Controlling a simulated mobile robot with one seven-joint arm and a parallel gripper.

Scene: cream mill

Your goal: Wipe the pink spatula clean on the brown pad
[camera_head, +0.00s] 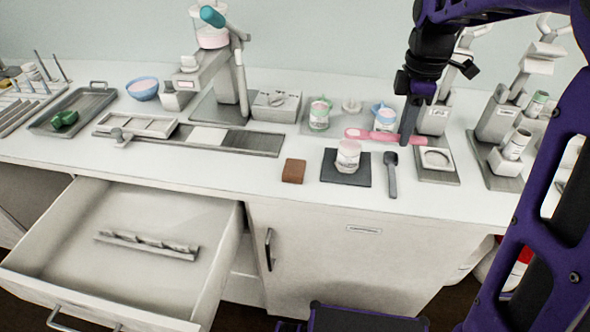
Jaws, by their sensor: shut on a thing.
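The pink spatula (381,136) is level above the counter, its wide end pointing left and its handle end at my gripper. My gripper (408,139) points down and is shut on the handle. The wide end is just behind a jar with pink contents (347,156) on a dark square mat (331,174). The brown pad (294,171) lies on the counter near the front edge, left of the mat and apart from the spatula. Whether the spatula touches anything below it, I cannot tell.
A metal stand (233,90) is left. An open drawer (120,250) juts out below. Counter around the brown pad is clear.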

